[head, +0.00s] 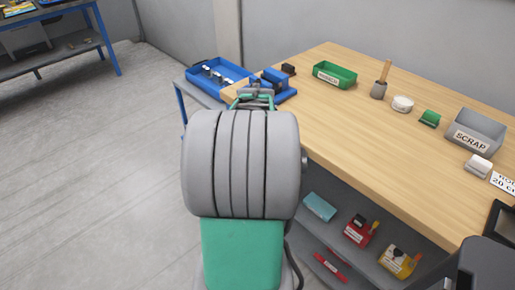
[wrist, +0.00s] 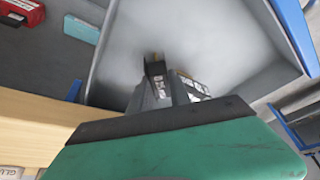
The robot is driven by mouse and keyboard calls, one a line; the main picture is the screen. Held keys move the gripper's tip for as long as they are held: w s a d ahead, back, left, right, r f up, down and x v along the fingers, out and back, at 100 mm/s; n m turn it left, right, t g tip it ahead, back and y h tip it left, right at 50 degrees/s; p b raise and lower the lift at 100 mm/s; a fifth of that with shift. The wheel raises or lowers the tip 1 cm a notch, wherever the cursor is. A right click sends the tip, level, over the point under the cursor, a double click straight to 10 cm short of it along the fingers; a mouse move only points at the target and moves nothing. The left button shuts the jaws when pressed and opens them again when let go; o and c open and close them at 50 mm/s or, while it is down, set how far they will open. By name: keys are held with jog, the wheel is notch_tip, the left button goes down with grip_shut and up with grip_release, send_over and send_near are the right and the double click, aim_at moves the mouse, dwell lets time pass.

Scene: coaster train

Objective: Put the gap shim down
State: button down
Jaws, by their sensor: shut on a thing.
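My gripper (wrist: 168,78) is shut on a small dark piece with white lettering (wrist: 157,82), which I take to be the gap shim. In the wrist view the piece juts out from between the fingers, with a small tan tip at its far end. Part of it is hidden by the fingers, and a second white label shows beside it. Below is a grey surface (wrist: 225,35) with raised edges; I cannot tell whether the piece touches it. In the head view my gripper (head: 257,90) is at the bench's left end, largely hidden by my arm, and the shim cannot be made out.
A blue tray (head: 200,86) with small parts and a blue fixture (head: 275,77) stand around my gripper. On the wooden bench (head: 340,120) are a dark block (head: 288,69), a green bin (head: 322,76), a brush-like tool (head: 379,88) and a grey SCRAP bin (head: 495,127). The bench's middle is clear.

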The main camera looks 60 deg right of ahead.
jog(key=shift+f, duration=0.15)
jog(key=c, duration=1.2)
grip_release()
